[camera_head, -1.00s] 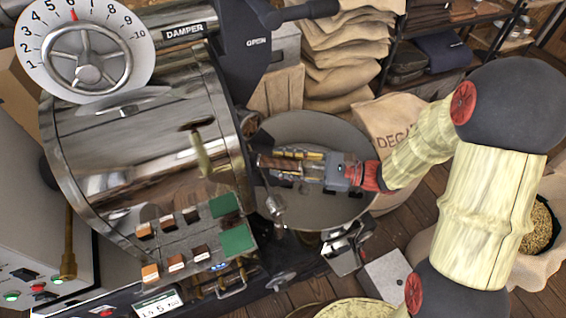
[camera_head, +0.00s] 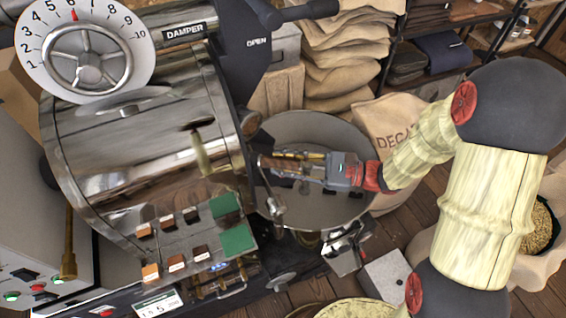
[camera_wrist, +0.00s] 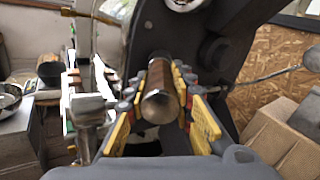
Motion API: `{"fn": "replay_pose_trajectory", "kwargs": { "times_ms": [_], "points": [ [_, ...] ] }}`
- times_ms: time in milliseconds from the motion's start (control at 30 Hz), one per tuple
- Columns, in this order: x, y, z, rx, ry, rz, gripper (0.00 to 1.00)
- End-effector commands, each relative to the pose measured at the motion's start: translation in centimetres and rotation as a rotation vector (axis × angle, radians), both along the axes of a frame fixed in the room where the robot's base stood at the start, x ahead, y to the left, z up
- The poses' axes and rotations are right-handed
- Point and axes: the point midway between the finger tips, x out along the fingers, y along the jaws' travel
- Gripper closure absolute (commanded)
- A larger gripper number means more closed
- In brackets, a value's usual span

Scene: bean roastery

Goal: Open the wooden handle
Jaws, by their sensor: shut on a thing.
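The wooden handle (camera_head: 270,163) is a short brown cylinder sticking out from the front of the roaster drum. In the wrist view its rounded end (camera_wrist: 159,97) points at the camera. My gripper (camera_head: 292,165) reaches it from the right. Its yellow-padded fingers lie on both sides of the handle, also in the wrist view (camera_wrist: 160,90), and are shut on it. The handle's far end at the roaster is partly hidden.
The steel roaster drum (camera_head: 130,150) fills the left. A round cooling tray (camera_head: 325,205) lies below my gripper. A metal lever with a ball end (camera_head: 277,207) hangs close by. Sacks (camera_head: 345,50) are stacked behind, and a decaf sack (camera_head: 395,125) stands at the right.

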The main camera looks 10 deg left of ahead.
Motion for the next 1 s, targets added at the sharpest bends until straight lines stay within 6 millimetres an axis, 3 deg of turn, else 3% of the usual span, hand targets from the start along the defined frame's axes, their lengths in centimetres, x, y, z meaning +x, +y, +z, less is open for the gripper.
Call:
{"fn": "replay_pose_trajectory", "kwargs": {
  "times_ms": [500,933,967,1000],
  "points": [
    [-0.1,-9.3,0.2,-0.001,0.001,-0.004,1.00],
    [-0.3,-10.3,0.0,0.000,-0.001,0.000,1.00],
    [-0.3,-10.3,0.0,0.000,-0.001,0.000,0.76],
    [-0.3,-10.3,0.0,0.000,-0.001,0.000,0.74]
  ]
}}
